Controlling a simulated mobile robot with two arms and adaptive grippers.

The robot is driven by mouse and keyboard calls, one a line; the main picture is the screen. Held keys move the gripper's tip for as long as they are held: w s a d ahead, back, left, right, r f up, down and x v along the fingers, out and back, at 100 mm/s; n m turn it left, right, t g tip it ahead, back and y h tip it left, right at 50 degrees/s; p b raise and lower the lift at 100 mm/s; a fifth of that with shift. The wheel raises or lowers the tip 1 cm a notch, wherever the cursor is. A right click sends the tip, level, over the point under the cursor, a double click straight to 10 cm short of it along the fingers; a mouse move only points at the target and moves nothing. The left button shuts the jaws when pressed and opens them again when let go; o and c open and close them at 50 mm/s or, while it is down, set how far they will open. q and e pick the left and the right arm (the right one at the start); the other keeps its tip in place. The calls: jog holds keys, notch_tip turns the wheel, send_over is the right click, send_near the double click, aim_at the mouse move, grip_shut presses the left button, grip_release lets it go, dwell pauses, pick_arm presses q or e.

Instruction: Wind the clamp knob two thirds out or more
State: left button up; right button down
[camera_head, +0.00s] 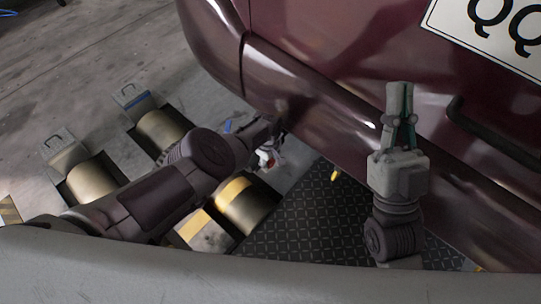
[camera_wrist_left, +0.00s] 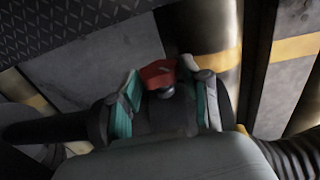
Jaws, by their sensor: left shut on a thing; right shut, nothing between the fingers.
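The red clamp knob (camera_wrist_left: 158,74) shows in the left wrist view, between the two fingers of my left gripper (camera_wrist_left: 165,100). My left gripper is shut on the knob, with teal pads on its fingers. In the head view my left gripper (camera_head: 264,138) is beside the lower edge of the car bumper, and a small red and white patch shows just below it. The knob's thread and the rest of the clamp are hidden, so I cannot tell how far out it is wound. My right gripper (camera_head: 400,104) is shut and empty, pointing up in front of the bumper.
A dark red car (camera_head: 330,100) with a licence plate (camera_head: 490,28) fills the upper right. Metal rollers (camera_head: 160,130) are set in the floor at the left, some with yellow bands. A dark tread plate (camera_head: 310,220) lies below the bumper.

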pick_arm(q)
jog(key=shift+s+a+f+p, duration=0.1)
jog(key=shift+s+a+p, duration=0.15)
jog(key=shift+s+p, duration=0.4)
jog(key=shift+w+t+h+p, duration=0.1)
jog(key=shift+t+h+p, duration=0.5)
jog(key=shift+p, duration=0.55)
pick_arm(e)
jog(key=w+f+g+h, duration=0.4)
jog(key=w+f+g, duration=0.2)
jog(key=f+g, duration=0.45)
pick_arm(q)
jog(key=shift+t+h+p, duration=0.3)
jog(key=shift+t+p, duration=0.2)
jog(key=shift+p, duration=0.25)
jog(key=shift+f+t+h+p, duration=0.1)
jog(key=shift+t+h+p, duration=0.4)
jog(key=shift+t+p, duration=0.3)
pick_arm(e)
jog(key=s+d+f+g+h, duration=0.1)
jog(key=s+d+f+g, duration=0.1)
jog(key=f, duration=0.4)
jog(key=s+d+f+g+h, duration=0.1)
jog(key=s+d+f+g, duration=0.1)
jog(key=s+f+g, duration=0.3)
notch_tip(320, 180, down, 3)
jog(key=shift+r+m+g, duration=0.2)
jog(key=shift+m+g, duration=0.1)
jog(key=shift+g, duration=0.05)
jog(key=shift+s, duration=0.1)
